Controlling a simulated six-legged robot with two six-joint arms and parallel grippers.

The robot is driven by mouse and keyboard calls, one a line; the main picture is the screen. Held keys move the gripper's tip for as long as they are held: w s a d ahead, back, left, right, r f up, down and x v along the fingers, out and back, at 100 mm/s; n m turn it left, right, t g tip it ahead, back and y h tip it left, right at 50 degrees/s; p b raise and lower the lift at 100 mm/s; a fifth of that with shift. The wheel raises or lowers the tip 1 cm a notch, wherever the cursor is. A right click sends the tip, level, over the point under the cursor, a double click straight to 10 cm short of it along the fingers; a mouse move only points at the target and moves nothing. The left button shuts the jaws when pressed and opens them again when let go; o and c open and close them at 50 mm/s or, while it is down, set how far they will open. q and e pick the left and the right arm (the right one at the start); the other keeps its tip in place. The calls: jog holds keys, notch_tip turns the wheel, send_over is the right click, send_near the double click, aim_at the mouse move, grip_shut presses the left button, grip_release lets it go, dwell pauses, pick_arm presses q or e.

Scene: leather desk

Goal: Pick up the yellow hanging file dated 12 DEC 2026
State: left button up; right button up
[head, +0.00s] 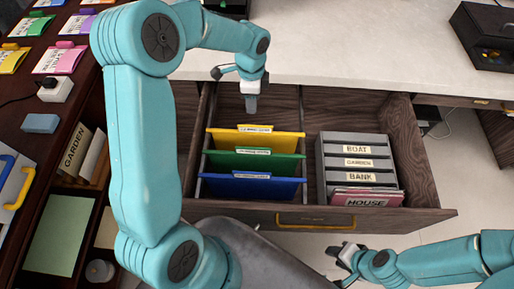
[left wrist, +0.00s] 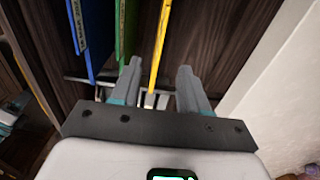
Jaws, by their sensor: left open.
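The yellow hanging file (head: 258,144) hangs at the back of the open drawer's left part, with a white label tab on top. Its date is too small to read. The green file (head: 253,162) and the blue file (head: 250,187) hang in front of it. My left gripper (head: 251,104) points down just behind and above the yellow file's tab. In the left wrist view my left gripper (left wrist: 160,88) is open, and the yellow file (left wrist: 160,42) shows edge-on between its fingers, not clamped. My right gripper (head: 343,261) is low, in front of the drawer; its jaws are unclear.
The drawer's right part holds a grey rack (head: 352,143) with cards labelled BOAT, GARDEN, BANK and HOUSE. The drawer front has a yellow handle (head: 316,220). A pale desktop (head: 340,50) lies behind the drawer. A dark box (head: 487,35) stands at the back right.

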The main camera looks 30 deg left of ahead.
aim_at(255, 126)
pick_arm(q)
notch_tip(255, 126, down, 12)
jog(key=shift+d+f, duration=0.1)
jog(key=f, duration=0.5)
jog(key=shift+w+d, duration=0.1)
jog(key=shift+w, duration=0.25)
grip_shut()
jog(key=shift+w, duration=0.1)
dwell(1.0)
